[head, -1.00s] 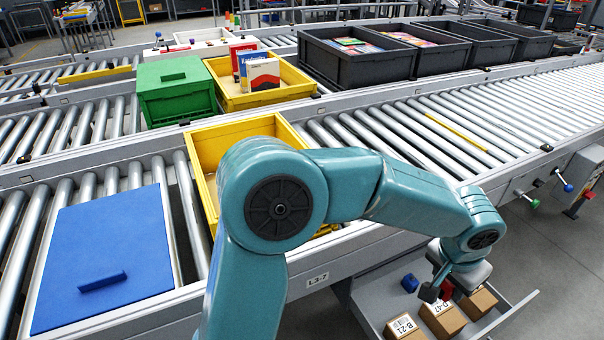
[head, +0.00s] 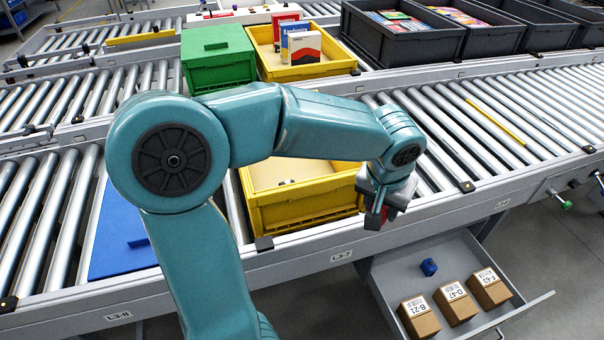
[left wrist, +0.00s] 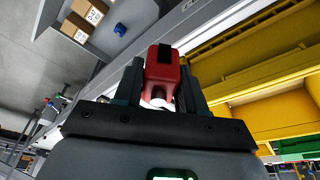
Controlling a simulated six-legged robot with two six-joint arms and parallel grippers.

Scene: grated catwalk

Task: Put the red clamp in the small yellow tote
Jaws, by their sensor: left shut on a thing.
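My left gripper (head: 376,212) is just right of the small yellow tote, above the conveyor's front rail. It is shut on the red clamp, which shows clearly between the two dark fingers in the left wrist view as a red block (left wrist: 166,78) with a dark patch. In the head view only a little red shows at the fingers. The small yellow tote (head: 305,217) stands on the near rollers, open at the top, partly behind my arm. Its yellow wall also shows at the right of the left wrist view (left wrist: 262,118). My right gripper is not in view.
An open grey drawer (head: 395,268) below the rail holds a blue block (head: 429,267) and three cardboard boxes (head: 454,302). A blue lid (head: 115,235) lies left.

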